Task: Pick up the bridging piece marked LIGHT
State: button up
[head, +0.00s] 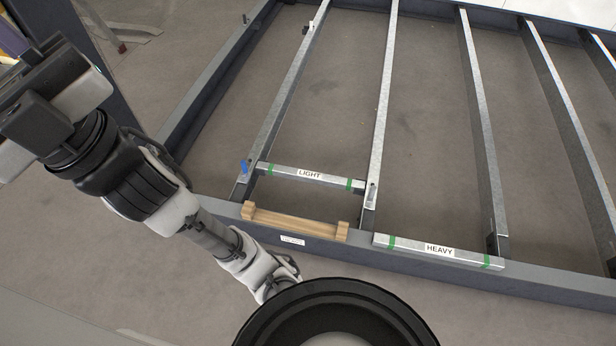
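The bridging piece marked LIGHT (331,180) is a short grey metal bar with a white label and a green band near each end. It spans the gap between the left joist (285,100) and the second joist (384,100), near the front of the frame. Its ends meet or lie very close to the joists; exact contact is unclear. A similar bar marked HEAVY (408,245) lies along the front rail to the right. My gripper's fingers do not show; only my arm and a dark round part of my body are visible.
A wooden piece with raised end blocks (295,222) sits on the front rail (345,255), just before the LIGHT piece. A blue clip (246,167) is at the left joist's near end. More joists (482,125) stand right. Open floor shows between joists.

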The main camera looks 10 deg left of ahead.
aim_at(298, 175)
jog(key=i+j+z, duration=0.2)
jog(key=j, duration=0.15)
jog(key=i+j+z, duration=0.2)
jog(key=j, duration=0.15)
jog(key=i+j+z, duration=0.45)
jog(key=j, duration=0.3)
jog(key=i, duration=0.2)
